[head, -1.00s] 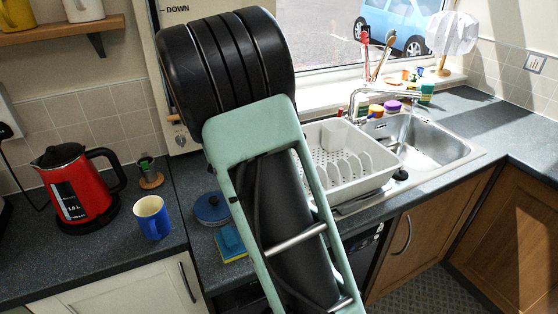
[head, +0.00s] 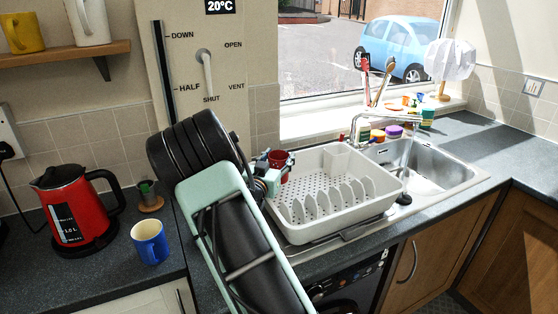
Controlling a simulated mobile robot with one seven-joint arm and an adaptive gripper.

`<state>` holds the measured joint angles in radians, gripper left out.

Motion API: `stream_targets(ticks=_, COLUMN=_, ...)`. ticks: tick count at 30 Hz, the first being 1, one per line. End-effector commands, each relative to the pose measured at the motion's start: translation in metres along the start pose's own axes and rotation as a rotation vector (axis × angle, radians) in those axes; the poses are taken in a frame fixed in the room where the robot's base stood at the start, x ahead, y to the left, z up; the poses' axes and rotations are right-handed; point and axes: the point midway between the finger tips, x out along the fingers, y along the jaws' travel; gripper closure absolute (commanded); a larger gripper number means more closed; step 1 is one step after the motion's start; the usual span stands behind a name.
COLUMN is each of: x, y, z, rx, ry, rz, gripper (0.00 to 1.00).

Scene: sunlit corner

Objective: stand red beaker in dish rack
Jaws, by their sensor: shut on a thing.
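The red beaker (head: 279,162) shows just left of the dish rack, at the far end of my arm. My gripper (head: 268,172) is shut on the red beaker and holds it near the rack's back left corner. My arm's black and green links hide part of the gripper, and the fingertips are hard to make out. The dish rack (head: 337,228) is a white tray with a perforated floor and a row of upright prongs along its front. It stands on the counter left of the sink and holds no dishes.
A blue mug (head: 150,242) and a red kettle (head: 77,212) stand on the left counter (head: 118,278). The sink (head: 425,165) with its tap lies right of the rack. Small bottles and brushes stand near the window. A wall panel rises behind my arm.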

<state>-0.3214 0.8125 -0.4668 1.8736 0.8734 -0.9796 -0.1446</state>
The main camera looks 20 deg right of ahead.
Motion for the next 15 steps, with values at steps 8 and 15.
stream_targets(ticks=8, x=0.0003, y=0.0002, z=0.0083, rx=0.001, ry=0.001, rz=0.0, gripper=0.74)
stream_targets(ticks=15, x=0.0001, y=0.0002, z=0.0145, rx=0.001, ry=0.0, rz=0.0, gripper=0.74)
